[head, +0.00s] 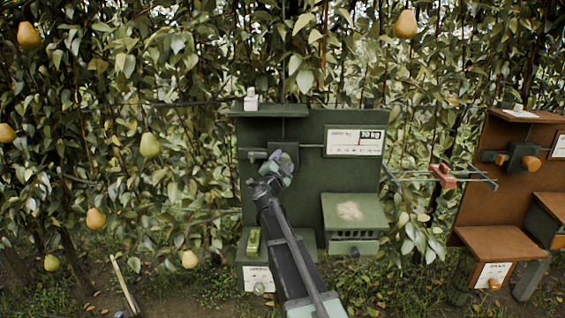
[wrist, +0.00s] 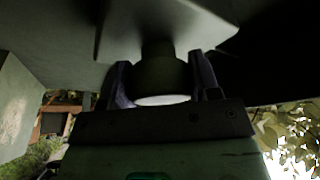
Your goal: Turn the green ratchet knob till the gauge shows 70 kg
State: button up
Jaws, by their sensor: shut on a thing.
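The green ratchet knob (wrist: 160,76) is a dark round knob with a pale end face in the wrist view. The two fingers of my gripper (wrist: 162,84) stand on either side of it, shut on it. In the head view my gripper (head: 274,176) reaches up to the ratchet housing (head: 284,150) on the green panel (head: 300,190) and hides the knob. The gauge (head: 354,141) is a white plate at the panel's upper right. Its dark readout is small and blurred; it looks like 30 or 70 kg, and I cannot tell which.
A green box with a slotted front (head: 352,217) sits at the panel's lower right. A small yellow-green item (head: 253,240) rests on the lower left ledge. A red clamp (head: 442,175) and a brown panel (head: 500,195) stand to the right. Pears hang in the foliage to the left.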

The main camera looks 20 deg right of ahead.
jog(key=o, duration=0.9)
jog(key=b+v, duration=0.2)
jog(key=v, duration=0.8)
jog(key=shift+s+a+f+b, duration=0.1)
jog(key=shift+s+a+b, duration=0.15)
jog(key=shift+a+b, duration=0.1)
